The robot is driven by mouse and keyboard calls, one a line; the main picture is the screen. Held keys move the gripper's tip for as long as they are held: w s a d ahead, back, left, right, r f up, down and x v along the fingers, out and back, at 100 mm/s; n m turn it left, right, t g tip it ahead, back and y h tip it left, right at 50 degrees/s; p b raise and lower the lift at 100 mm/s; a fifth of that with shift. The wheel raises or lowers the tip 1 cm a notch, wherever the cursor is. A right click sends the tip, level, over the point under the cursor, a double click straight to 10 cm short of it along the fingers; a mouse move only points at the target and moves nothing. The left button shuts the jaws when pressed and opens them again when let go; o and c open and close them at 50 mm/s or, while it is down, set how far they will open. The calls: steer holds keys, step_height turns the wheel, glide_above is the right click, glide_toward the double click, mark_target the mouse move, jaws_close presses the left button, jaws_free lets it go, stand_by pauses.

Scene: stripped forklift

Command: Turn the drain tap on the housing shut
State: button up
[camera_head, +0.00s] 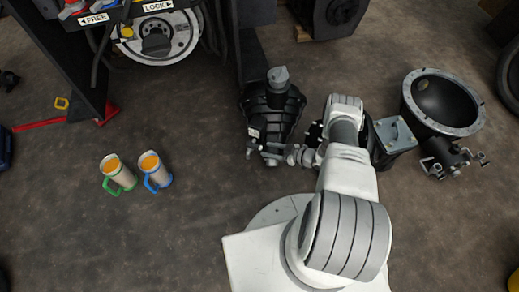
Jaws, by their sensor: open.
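A black ribbed housing (265,112) with a grey cap (278,76) stands on the floor ahead of my base. My gripper (260,151) reaches left to the low front of this housing, with its jaws open. Small grey and dark parts crowd together there. I cannot pick out a drain tap from the fingers, or tell whether they touch it. A second black housing with a round grey-rimmed bowl (445,100) lies to the right. Small fittings (448,166) stick out of its lower side, apart from my gripper.
Two cups with orange tops, one green-handled (117,173) and one blue-handled (154,171), stand on the left floor. A dark frame with FREE and LOCK labels (157,6) and a wheel (158,42) is at upper left. A grey plate (394,134) lies right of my arm.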

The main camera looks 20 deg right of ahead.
mark_target(260, 147)
steer(key=b+x, duration=0.1)
steer(key=x, duration=0.4)
steer(key=shift+w+a+f, duration=0.1)
steer(key=shift+w+a, duration=0.05)
jaws_close()
